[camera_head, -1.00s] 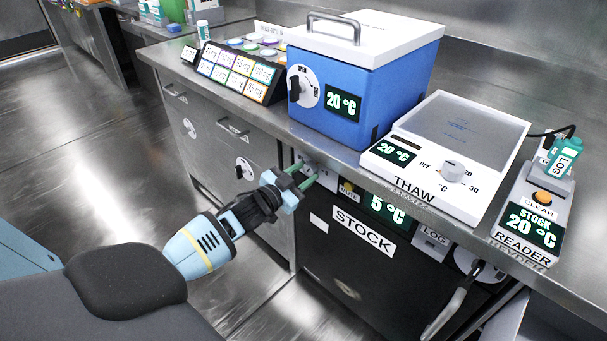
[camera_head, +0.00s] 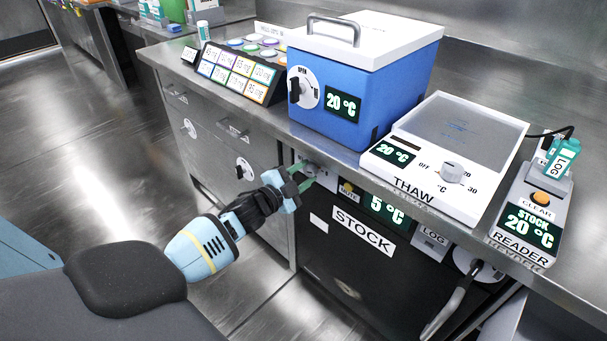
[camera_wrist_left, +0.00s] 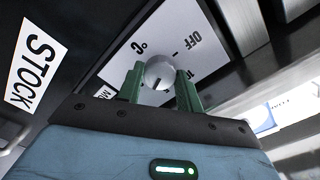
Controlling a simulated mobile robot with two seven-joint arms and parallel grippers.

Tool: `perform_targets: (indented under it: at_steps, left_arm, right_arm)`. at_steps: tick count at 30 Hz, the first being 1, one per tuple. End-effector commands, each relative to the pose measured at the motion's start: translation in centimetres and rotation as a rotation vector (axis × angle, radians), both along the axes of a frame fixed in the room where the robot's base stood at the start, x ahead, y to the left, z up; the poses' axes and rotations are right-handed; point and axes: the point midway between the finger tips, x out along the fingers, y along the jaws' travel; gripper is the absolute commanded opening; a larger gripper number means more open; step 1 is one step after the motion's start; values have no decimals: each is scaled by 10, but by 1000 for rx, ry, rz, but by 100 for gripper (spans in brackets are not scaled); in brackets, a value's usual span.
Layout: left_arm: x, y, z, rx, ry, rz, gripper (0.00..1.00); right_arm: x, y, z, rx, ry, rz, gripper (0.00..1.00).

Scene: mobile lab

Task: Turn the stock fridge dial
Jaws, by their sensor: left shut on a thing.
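The stock fridge (camera_head: 345,262) is a dark unit under the bench with a STOCK label (camera_head: 363,231) and a green 5 °C display (camera_head: 386,210). Its dial (camera_wrist_left: 160,74) is a round grey knob on a white plate (camera_wrist_left: 190,38) marked OFF and °C. My left gripper (camera_wrist_left: 160,88) has its green fingers closed on either side of the dial. In the head view the left gripper (camera_head: 304,181) reaches the fridge's upper left corner, and its fingers partly hide the dial (camera_head: 310,170). My right gripper is not in view.
A yellow MUTE button (camera_head: 347,187) sits just right of the dial plate. The bench edge overhangs the panel. A blue box (camera_head: 350,120), the THAW plate (camera_head: 425,190) and the READER (camera_head: 520,245) stand on the bench. The fridge handle (camera_head: 450,305) is at lower right.

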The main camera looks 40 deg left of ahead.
Motion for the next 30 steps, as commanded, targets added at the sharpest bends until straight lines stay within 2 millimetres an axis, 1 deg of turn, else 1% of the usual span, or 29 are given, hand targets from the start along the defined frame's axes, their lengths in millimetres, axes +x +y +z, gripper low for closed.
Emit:
perform_targets:
  at_steps: [6, 15, 21, 30]
  left_arm:
    - [0, 0, -1, 181, -13, 0, 13]
    - [0, 0, 0, 352, -26, 0, 13]
    - [0, 0, 0, 408, -31, -1, 13]
    - [0, 0, 0, 430, -33, -1, 13]
  right_arm:
    - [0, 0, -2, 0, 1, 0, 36]
    - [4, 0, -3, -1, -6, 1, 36]
    - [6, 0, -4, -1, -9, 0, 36]
    - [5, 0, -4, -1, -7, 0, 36]
